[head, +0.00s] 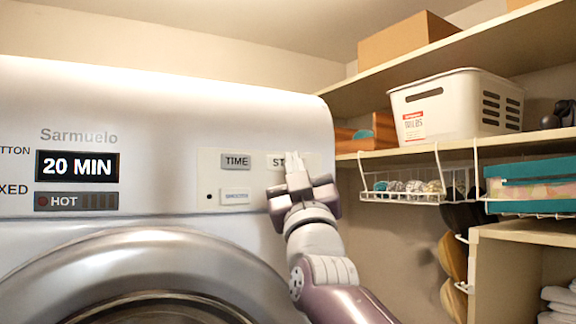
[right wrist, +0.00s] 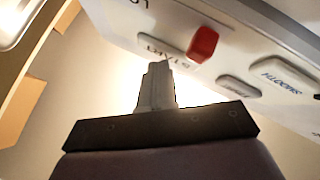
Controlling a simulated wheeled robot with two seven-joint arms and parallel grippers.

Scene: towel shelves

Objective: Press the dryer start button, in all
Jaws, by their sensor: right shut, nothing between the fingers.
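The dryer (head: 150,85) is a white machine with a round door, a display reading 20 MIN and a HOT indicator. Its control panel holds a TIME button (head: 236,161), a SMOOTH button (head: 235,197) and the start button (head: 275,161), whose label is partly hidden behind my right gripper (head: 293,157). My right gripper is shut and empty, fingertips pointing up at the start button. In the right wrist view the START button (right wrist: 160,46) lies just beyond the fingertips (right wrist: 157,68); I cannot tell whether they touch. My left gripper is not in view.
A red piece (right wrist: 203,44) stands out beside the START button in the right wrist view. On the right are wall shelves (head: 450,150) with a white bin (head: 450,108), a cardboard box (head: 405,40) and a wire basket (head: 420,197). Open space lies between dryer and shelves.

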